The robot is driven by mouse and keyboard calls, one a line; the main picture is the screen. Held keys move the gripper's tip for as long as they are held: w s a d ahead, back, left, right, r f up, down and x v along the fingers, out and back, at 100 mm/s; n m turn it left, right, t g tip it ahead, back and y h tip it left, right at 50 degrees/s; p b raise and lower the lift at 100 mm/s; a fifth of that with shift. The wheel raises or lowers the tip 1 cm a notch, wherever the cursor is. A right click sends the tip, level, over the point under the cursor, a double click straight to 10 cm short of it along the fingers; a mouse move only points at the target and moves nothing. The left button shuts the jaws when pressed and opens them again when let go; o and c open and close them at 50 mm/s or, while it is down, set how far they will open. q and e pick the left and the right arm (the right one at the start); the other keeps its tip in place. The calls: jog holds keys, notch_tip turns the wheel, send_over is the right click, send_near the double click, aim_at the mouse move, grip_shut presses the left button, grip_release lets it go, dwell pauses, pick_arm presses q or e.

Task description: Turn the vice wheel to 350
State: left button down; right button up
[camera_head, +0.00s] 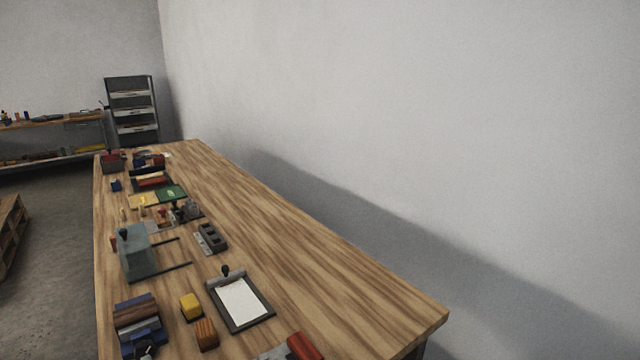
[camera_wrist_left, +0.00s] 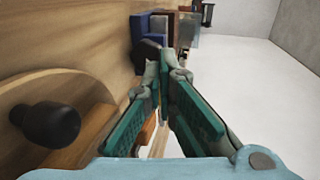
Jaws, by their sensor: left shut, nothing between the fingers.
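In the left wrist view, a round tan wooden disc (camera_wrist_left: 72,88) with a black knob (camera_wrist_left: 48,124) lies at the left; I take it to be the vice wheel, but no marks or number can be read on it. My left gripper (camera_wrist_left: 160,60) has green-padded fingers with the tips together and nothing between them. It is to the right of the disc and apart from the knob in the picture. In the head view, a blue vice-like block with wooden jaws (camera_head: 136,316) is at the near left of the bench, with a dark part at its lower edge. No gripper shows there.
The wooden bench (camera_head: 330,270) has a clear right side along the wall. Near the block are a yellow block (camera_head: 190,307), an orange-brown wooden block (camera_head: 207,334) and a clipboard (camera_head: 240,303). A grey guard-like piece (camera_head: 140,262) stands farther back. Blue objects (camera_wrist_left: 140,25) lie beyond my fingertips.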

aim_at(144, 346)
pick_arm(q)
jog(key=shift+w+a+b, duration=0.7)
jog(key=shift+w+a, duration=0.2)
jog(key=shift+w+a+r+p, duration=0.1)
jog(key=shift+w+a+p, duration=0.1)
jog(key=shift+w+a, duration=0.3)
jog(key=shift+w+a+p, duration=0.2)
jog(key=shift+w+a, duration=0.05)
jog(key=shift+w, duration=0.3)
jog(key=shift+w+a, duration=0.25)
jog(key=shift+w, duration=0.2)
jog(key=shift+s, duration=0.1)
pick_arm(e)
jog(key=shift+s+f, duration=0.3)
jog(key=shift+f, duration=0.2)
pick_arm(q)
jog(key=shift+d+f, duration=0.1)
jog(key=shift+f, duration=0.2)
pick_arm(e)
jog(key=shift+f, duration=0.1)
